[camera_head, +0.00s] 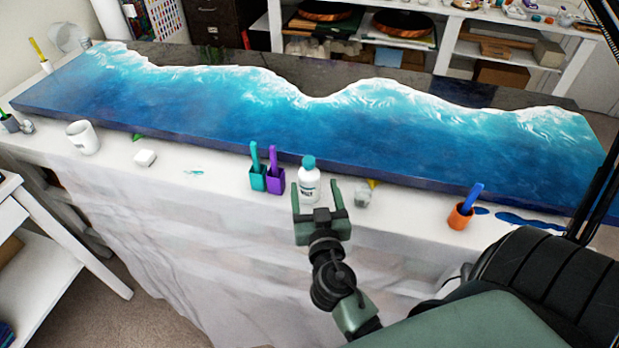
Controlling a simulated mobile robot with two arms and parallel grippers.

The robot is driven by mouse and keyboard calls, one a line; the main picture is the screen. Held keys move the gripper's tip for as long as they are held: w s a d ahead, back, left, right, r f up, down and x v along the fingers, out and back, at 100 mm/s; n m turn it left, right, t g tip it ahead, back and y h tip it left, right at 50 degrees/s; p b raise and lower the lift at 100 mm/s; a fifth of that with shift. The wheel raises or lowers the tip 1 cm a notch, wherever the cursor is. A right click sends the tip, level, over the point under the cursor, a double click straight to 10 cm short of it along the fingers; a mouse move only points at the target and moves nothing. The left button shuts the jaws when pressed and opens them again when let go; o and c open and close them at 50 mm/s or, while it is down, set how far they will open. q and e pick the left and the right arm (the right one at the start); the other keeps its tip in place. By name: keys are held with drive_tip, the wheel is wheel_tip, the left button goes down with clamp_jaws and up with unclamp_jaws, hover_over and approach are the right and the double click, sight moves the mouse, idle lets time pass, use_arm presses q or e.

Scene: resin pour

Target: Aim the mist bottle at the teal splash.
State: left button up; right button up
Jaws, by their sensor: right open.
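The white mist bottle (309,186) with a teal cap and a dark-lettered label stands upright at the table's near edge, right of centre. My right gripper (317,193) is open, with one finger on each side of the bottle's lower part in the picture. I cannot tell whether the fingers touch it. A small teal splash (193,172) lies on the white cover to the left. The bottle's base is partly hidden by the gripper. My left gripper is not in view.
A teal cup (258,180) and a purple cup (275,182), each with a stick, stand just left of the bottle. A clear cup (362,196) is close on its right, an orange cup (459,217) farther right. The blue resin slab (250,110) lies behind.

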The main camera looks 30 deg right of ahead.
sight(310, 183)
drive_tip(key=shift+w+r+p, duration=0.75)
drive_tip(key=shift+w+p, duration=0.05)
drive_tip(key=shift+p, duration=0.2)
drive_tip(key=x, duration=0.1)
drive_tip(key=p+x, duration=0.1)
drive_tip(key=x, duration=0.1)
drive_tip(key=shift+w+d+f, duration=0.1)
drive_tip(key=shift+w+f, duration=0.05)
drive_tip(key=shift+f, duration=0.3)
drive_tip(key=shift+d, duration=0.1)
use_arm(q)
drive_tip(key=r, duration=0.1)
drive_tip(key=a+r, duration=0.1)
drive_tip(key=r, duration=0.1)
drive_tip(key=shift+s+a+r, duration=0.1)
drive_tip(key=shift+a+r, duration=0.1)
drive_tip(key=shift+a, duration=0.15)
use_arm(e)
drive_tip(key=c, duration=1.4)
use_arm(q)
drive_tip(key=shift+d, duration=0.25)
use_arm(e)
clamp_jaws()
drive_tip(key=shift+r, duration=0.1)
